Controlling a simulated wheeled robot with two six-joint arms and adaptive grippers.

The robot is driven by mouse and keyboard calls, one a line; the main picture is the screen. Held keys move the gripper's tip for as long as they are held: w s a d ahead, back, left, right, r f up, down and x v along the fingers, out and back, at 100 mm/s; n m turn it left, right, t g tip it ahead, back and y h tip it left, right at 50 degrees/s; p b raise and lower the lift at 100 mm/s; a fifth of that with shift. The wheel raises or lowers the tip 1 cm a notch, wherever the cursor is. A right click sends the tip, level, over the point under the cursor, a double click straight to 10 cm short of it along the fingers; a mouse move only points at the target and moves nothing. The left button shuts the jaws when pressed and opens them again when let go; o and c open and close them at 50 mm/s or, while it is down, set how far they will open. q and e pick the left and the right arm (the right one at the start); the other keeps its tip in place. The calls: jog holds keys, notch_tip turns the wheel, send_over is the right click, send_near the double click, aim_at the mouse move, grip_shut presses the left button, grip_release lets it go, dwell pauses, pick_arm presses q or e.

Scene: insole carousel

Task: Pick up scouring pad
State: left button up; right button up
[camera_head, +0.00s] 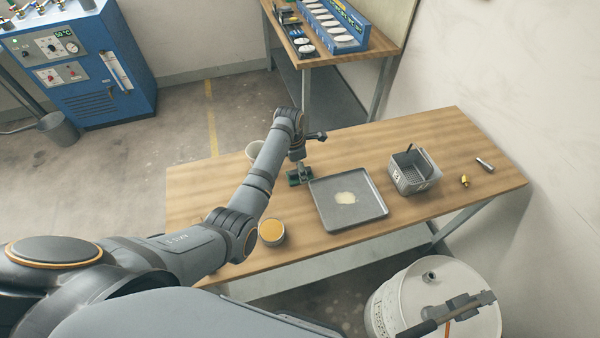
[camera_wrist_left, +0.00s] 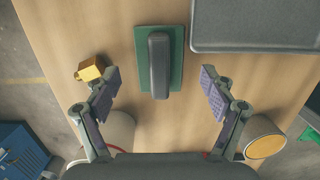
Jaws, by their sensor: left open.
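The scouring pad (camera_wrist_left: 174,88) is a flat green pad with a dark grey block-shaped grip on top. It lies on the wooden table beside the metal tray, and in the head view the pad (camera_head: 293,181) shows under my left wrist. My left gripper (camera_wrist_left: 159,80) is open and empty above the table. In the left wrist view its two fingers are spread to either side of the pad's lower end, apart from it. In the head view my left gripper (camera_head: 298,166) is small and partly merges with the pad. My right gripper is not seen.
A grey tray (camera_head: 370,212) with a pale puddle lies right of the pad. An orange-filled cup (camera_head: 272,240) and a pale cup (camera_head: 253,148) stand nearby. A brass block (camera_wrist_left: 91,69) lies left of the pad. A metal basket (camera_head: 414,184) stands farther right. A white drum (camera_head: 400,290) stands below.

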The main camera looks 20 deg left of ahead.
pick_arm(q)
jog(key=shift+f, duration=0.7)
jog(key=shift+d+f, duration=0.1)
jog(key=shift+f, duration=0.25)
jog(key=shift+w+f, duration=0.15)
jog(key=c, duration=1.4)
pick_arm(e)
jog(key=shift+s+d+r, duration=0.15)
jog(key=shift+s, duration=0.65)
